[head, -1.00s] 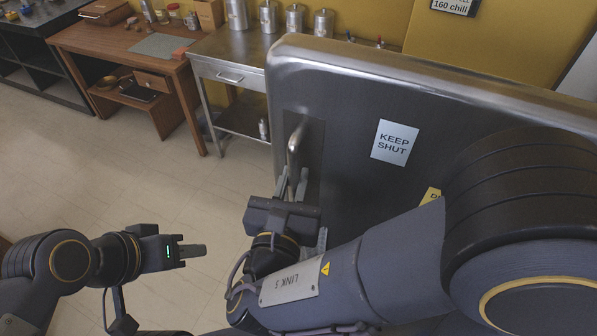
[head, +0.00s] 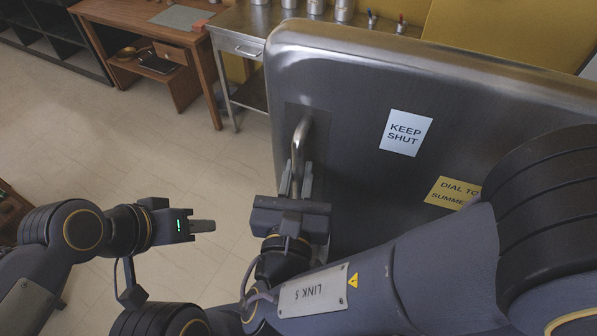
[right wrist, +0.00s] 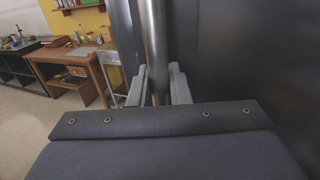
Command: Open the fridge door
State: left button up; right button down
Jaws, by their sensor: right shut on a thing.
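The fridge door (head: 350,90) is a large dark steel panel with a rounded top edge, filling the right half of the head view. Its upright bar handle (head: 301,136) is near the door's left edge. My right gripper (head: 297,180) is shut on the handle, one finger on each side of the bar. The right wrist view also shows the handle (right wrist: 154,40) between the two fingers of the gripper (right wrist: 157,86). My left gripper (head: 203,226) hangs over the floor, left of the door and touching nothing. Its fingers overlap, so any gap is hidden.
A steel table (head: 238,46) with canisters stands behind the door. A wooden desk (head: 150,35) and dark shelf (head: 50,45) are at the back left. The floor (head: 110,130) left of the door is clear. A white sign (head: 405,132) and yellow label (head: 452,193) are on the door.

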jog(key=c, duration=1.4)
grip_release()
jog(key=s+b, duration=0.1)
jog(key=s, duration=0.6)
jog(key=shift+s+a+b, duration=0.15)
jog(key=shift+s+b, duration=0.15)
jog(key=shift+s, duration=0.1)
